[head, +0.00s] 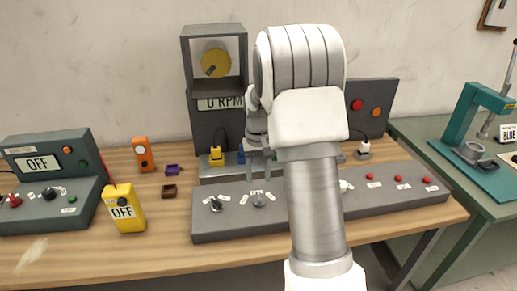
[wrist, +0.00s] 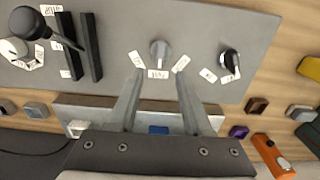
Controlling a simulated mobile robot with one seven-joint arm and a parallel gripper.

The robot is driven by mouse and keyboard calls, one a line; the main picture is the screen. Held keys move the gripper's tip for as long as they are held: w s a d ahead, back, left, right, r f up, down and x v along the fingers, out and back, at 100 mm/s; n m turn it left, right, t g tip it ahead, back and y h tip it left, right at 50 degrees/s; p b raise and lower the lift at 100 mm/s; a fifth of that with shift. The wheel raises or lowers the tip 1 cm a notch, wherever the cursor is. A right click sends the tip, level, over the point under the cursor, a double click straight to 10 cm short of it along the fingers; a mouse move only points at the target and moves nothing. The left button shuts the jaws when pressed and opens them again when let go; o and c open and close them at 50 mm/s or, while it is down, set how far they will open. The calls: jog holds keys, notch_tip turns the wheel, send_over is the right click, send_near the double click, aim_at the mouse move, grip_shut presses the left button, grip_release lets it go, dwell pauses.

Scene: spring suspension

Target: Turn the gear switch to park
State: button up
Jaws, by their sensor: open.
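The grey control panel (head: 300,218) lies along the front of the table, with several controls on its top. A silver-grey knob (head: 258,200) with three small labels around it also shows in the wrist view (wrist: 159,52); its label text is too small to read surely, so I cannot confirm that it is the gear switch. My gripper (head: 259,180) is open and empty, above and just behind this knob. In the wrist view, the two fingers (wrist: 160,75) flank the knob's line, and the knob stands just beyond their tips, apparently untouched.
A black knob (head: 215,204) sits left of the silver one. A black-balled lever (wrist: 30,24) stands beside a slot on the panel. Red buttons (head: 398,179) line its right end. A yellow meter (head: 124,208) stands left. The dial stand reads "0 RPM" (head: 222,103).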

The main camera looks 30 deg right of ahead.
aim_at(258, 194)
notch_tip(258, 194, up, 11)
jog(key=shift+f, duration=0.15)
dwell(0.5)
jog(key=s+a+r+n+t, duration=0.1)
jog(key=s+a+r, duration=0.25)
jog(key=s, duration=0.25)
jog(key=s+a+r+t, duration=0.2)
jog(key=s+a+r, duration=0.15)
jog(key=s, duration=0.25)
jog(key=s+a+r+n+t, duration=0.1)
jog(key=s+a+r, duration=0.1)
jog(key=s+a, duration=0.35)
jog(key=s+a+f+n+t, duration=0.1)
jog(key=s+a+f, duration=0.1)
jog(key=s, duration=0.6)
jog(key=shift+t, duration=0.3)
jog(key=shift+s+f, duration=0.1)
